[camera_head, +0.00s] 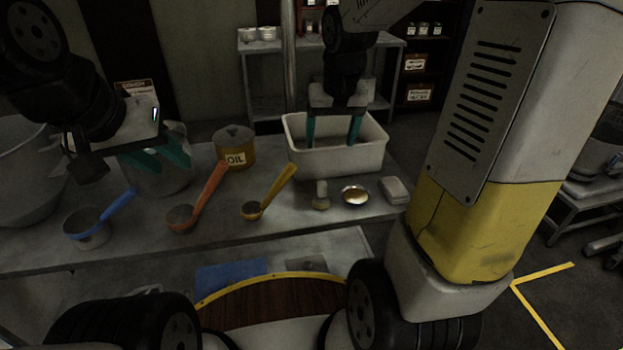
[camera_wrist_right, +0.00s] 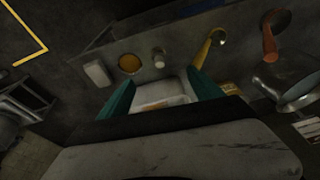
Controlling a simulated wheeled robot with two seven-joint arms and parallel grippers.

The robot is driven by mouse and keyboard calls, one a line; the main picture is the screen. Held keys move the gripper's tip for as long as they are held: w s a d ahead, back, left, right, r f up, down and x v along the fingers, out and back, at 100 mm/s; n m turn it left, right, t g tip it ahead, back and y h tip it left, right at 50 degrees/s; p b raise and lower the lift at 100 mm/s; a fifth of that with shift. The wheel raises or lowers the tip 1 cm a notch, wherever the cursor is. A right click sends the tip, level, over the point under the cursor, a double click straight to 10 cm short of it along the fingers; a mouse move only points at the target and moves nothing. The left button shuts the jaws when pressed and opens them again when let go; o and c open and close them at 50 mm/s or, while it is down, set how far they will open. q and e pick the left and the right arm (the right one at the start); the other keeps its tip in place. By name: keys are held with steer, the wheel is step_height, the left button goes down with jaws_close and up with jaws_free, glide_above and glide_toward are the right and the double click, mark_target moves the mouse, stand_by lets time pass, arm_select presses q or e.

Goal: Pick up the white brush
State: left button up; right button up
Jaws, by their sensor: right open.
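The white brush (camera_head: 320,195) stands on the grey worktable, its pale handle up and its tan head at the bottom. It also shows in the right wrist view (camera_wrist_right: 159,57), beyond my fingertips. My right gripper (camera_head: 333,140) is open, with its two teal fingers apart and nothing between them. It hangs over the white bin (camera_head: 345,162), behind the brush and apart from it. My left gripper (camera_head: 168,166) is at the left, in front of a metal pot; its teal fingers are apart and hold nothing I can see.
A gold bowl (camera_head: 355,196) and a white block (camera_head: 394,190) lie right of the brush. Yellow (camera_head: 252,209), orange (camera_head: 182,216) and blue (camera_head: 85,230) ladles lie to the left. A yellow oil can (camera_head: 235,147) stands behind them. The table's front edge is close to the ladles.

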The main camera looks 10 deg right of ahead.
mark_target(322, 195)
steer(key=w+f+g, duration=0.1)
steer(key=w+f, duration=0.2)
steer(key=f, duration=0.2)
steer(key=w+f+g, duration=0.1)
steer(key=w+f, duration=0.2)
steer(key=f, duration=0.3)
steer(key=w+f, duration=0.2)
steer(key=f, duration=0.3)
steer(key=shift+w+f+m+g, duration=0.3)
steer(key=shift+w+f+g, duration=0.05)
steer(key=shift+w+g, duration=0.05)
steer(key=shift+w+f, duration=0.15)
steer(key=shift+f, duration=0.55)
step_height(322, 195, down, 7)
steer(key=shift+d+f, duration=0.15)
